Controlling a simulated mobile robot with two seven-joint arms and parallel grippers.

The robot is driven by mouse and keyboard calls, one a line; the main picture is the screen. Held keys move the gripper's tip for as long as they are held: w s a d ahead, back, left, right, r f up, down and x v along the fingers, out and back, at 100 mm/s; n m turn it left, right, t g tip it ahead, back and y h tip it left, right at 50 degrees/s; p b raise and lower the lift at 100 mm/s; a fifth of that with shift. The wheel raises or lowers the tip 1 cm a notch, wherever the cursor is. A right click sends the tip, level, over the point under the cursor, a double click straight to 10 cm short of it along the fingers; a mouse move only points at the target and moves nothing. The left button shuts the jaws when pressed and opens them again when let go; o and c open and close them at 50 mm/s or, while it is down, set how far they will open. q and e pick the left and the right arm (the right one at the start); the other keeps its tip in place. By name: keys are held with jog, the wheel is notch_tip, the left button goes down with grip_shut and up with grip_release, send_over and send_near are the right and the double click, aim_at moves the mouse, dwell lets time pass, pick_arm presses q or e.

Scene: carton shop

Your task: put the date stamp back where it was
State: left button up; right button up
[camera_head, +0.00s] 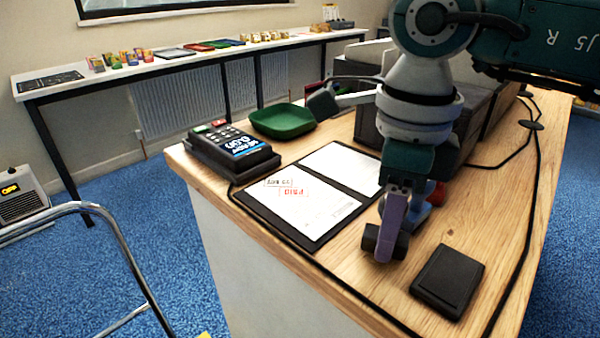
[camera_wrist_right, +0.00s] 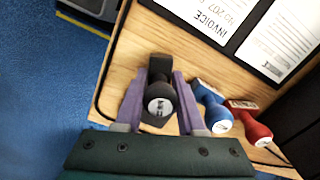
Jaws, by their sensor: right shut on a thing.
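My right gripper (camera_head: 388,250) points down over the near part of the wooden counter. Its purple fingers are shut on a black stamp (camera_wrist_right: 160,98), which also shows partly in the head view (camera_head: 371,238). This looks like the date stamp; the mark on its knob is too small to read. A blue stamp (camera_wrist_right: 213,110) stands just to its right in the wrist view, with a red stamp (camera_wrist_right: 252,126) beyond. In the head view, the fingers partly hide the blue and red stamps. I cannot tell if the held stamp touches the counter. My left gripper is out of view.
A black clipboard with papers (camera_head: 318,205) lies left of the gripper, bearing a red and a dark stamp mark. A black pad (camera_head: 447,281) lies at the right. A card terminal (camera_head: 232,150) and green tray (camera_head: 283,120) stand farther left. A cable runs along the counter edge.

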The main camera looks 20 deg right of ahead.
jog(key=shift+f, duration=0.35)
jog(key=shift+f, duration=0.15)
jog(key=o, duration=1)
jog(key=shift+o, duration=0.2)
jog(key=shift+r, duration=0.55)
notch_tip(320, 180, up, 11)
jog(key=shift+r, duration=0.2)
